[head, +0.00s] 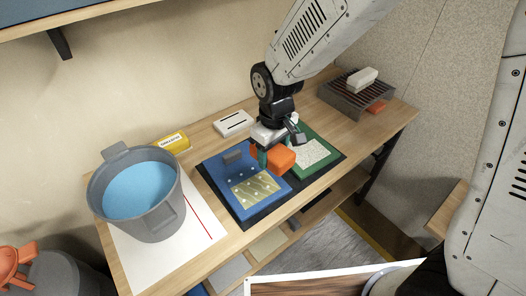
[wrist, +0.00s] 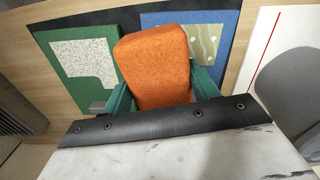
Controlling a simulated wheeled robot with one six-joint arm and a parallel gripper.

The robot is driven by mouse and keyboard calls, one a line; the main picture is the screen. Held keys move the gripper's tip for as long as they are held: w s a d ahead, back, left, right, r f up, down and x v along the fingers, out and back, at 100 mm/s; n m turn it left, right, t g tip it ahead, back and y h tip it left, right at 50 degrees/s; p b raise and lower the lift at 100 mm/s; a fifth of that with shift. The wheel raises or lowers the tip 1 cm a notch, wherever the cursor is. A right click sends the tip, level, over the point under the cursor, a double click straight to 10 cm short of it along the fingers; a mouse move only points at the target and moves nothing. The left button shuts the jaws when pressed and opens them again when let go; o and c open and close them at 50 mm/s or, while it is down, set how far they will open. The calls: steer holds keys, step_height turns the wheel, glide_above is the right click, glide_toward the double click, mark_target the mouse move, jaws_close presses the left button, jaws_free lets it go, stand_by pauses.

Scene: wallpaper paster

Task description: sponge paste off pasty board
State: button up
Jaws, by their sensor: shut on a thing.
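My gripper (head: 272,157) is shut on an orange sponge (head: 281,158), held above the boards near the gap between them. In the wrist view the sponge (wrist: 157,68) sits between the two teal fingers. A green board (head: 326,165) with a speckled whitish patch (head: 312,152) lies on the right. The sponge and gripper hide part of both boards. I cannot tell whether the sponge touches a board.
A grey bucket of blue liquid (head: 139,190) stands at the table's left on a white sheet (head: 200,228). A yellow box (head: 174,142) and white slotted block (head: 233,123) are at the back. A slatted rack (head: 352,98) bearing a white block (head: 363,77) stands at the right.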

steer(key=shift+d, duration=0.2)
steer(key=shift+w, duration=0.1)
glide_above(261, 187)
steer(key=w+d, duration=0.2)
steer(key=d, duration=0.2)
steer(key=shift+a+f, duration=0.2)
steer(key=shift+f, duration=3.1)
steer(key=shift+f, duration=1.25)
steer(key=shift+a, duration=0.1)
steer(key=shift+s+a, duration=0.5)
steer(key=shift+a, duration=0.25)
steer(key=shift+s+a, duration=0.45)
steer(key=shift+a, duration=0.3)
steer(key=shift+a, duration=0.15)
